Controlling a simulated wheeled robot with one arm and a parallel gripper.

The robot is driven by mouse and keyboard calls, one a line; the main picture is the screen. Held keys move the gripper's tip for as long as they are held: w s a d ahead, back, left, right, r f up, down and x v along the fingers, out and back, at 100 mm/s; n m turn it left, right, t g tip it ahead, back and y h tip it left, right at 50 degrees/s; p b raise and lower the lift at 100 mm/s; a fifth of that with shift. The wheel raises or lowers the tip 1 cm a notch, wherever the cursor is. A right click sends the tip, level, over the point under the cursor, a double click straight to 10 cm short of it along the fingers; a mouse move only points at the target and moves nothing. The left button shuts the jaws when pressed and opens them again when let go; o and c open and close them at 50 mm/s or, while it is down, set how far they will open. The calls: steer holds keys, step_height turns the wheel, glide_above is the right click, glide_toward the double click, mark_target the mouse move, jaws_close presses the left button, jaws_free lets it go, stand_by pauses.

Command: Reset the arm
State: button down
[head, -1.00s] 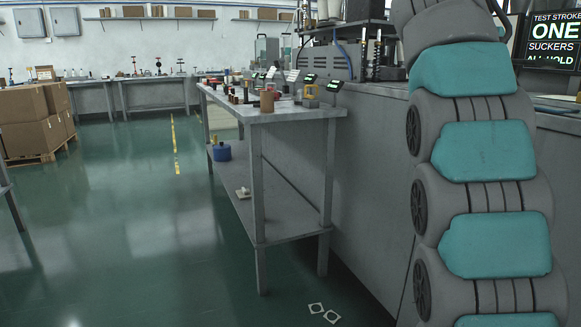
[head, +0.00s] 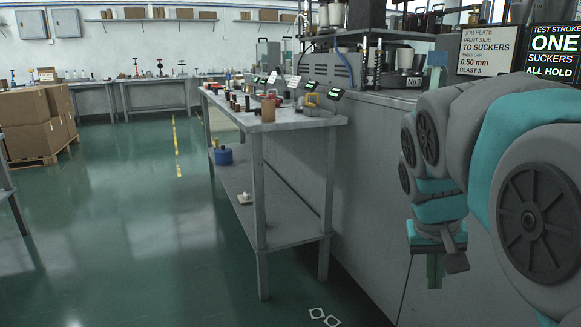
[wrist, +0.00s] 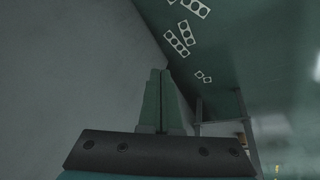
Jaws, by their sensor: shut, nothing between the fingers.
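My gripper (head: 434,270) hangs at the end of my bent arm at the right of the head view, in front of the grey machine cabinet (head: 368,200). Its fingers point down. In the wrist view the two green fingers (wrist: 161,100) lie together, shut and empty. Nothing is touching the fingers.
A grey workbench (head: 300,124) with small tools stands left of the cabinet. Punched sheet scraps (wrist: 180,42) lie on the green floor (head: 130,240). Stacked cartons (head: 40,125) stand at the far left. Two sign screens (head: 555,55) stand behind my arm. The floor between is open.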

steer(key=s+a+f+n+g+y, duration=0.1)
steer(key=s+a+f, duration=0.2)
steer(key=s, duration=0.4)
steer(key=s+a+f+g+y+p, duration=0.1)
steer(key=s+a+f, duration=0.2)
steer(key=s+f, duration=0.3)
steer(key=s+a+f+n+g+y, duration=0.1)
steer(key=s+a+f, duration=0.2)
steer(key=s+f, duration=0.2)
steer(key=s, duration=0.3)
steer(key=shift+s+f+n+g, duration=0.2)
steer(key=shift+s+n+g, duration=0.1)
steer(key=shift+g, duration=0.1)
steer(key=shift+a, duration=0.1)
stand_by(0.5)
